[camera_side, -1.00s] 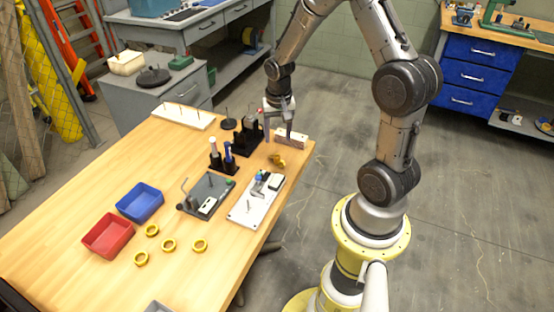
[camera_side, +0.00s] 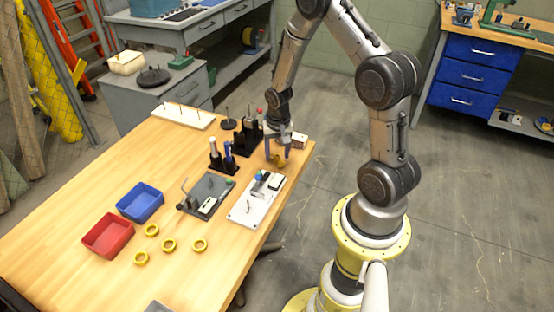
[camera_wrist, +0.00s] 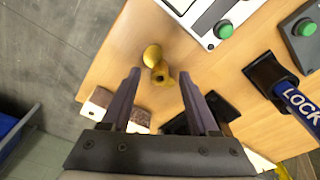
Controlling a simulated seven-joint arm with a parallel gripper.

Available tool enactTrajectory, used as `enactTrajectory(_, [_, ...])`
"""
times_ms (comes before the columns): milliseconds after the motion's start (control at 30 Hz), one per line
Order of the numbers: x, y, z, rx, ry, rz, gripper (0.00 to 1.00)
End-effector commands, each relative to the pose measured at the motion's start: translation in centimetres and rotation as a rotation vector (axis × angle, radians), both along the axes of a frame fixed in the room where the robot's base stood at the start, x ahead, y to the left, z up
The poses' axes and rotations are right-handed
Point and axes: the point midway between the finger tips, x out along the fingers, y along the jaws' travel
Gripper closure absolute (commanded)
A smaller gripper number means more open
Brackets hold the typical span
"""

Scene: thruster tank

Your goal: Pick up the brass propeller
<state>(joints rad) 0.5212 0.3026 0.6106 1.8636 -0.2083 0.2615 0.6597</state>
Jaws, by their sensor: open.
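The brass propeller (camera_wrist: 159,68) lies on the wooden table near its edge, and nothing is holding it. In the side view the propeller (camera_side: 278,161) shows small and yellow, just below my gripper (camera_side: 276,156). The propeller shows ahead of and between the fingertips. I cannot tell how far above it the fingertips are.
A white plate (camera_side: 243,210) with a green button stands close to the propeller. A dark holder with a blue LOCK handle (camera_wrist: 297,103) is at the right in the wrist view. A wood-and-white block (camera_side: 299,140) lies behind my gripper. Red (camera_side: 108,251) and blue (camera_side: 157,202) bins stand at left.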

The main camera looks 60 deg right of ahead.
Motion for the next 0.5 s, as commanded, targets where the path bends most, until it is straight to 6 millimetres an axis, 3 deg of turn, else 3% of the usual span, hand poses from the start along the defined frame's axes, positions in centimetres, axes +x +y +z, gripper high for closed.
enactTrajectory(67, [0.0,0.0,0.02,0.0,0.0,0.0,0.5])
enactTrajectory(333, [-0.03,0.02,0.03,0.001,0.001,0.0,0.99])
enactTrajectory(500, [-0.04,0.03,0.0,0.0,0.001,0.001,1.0])
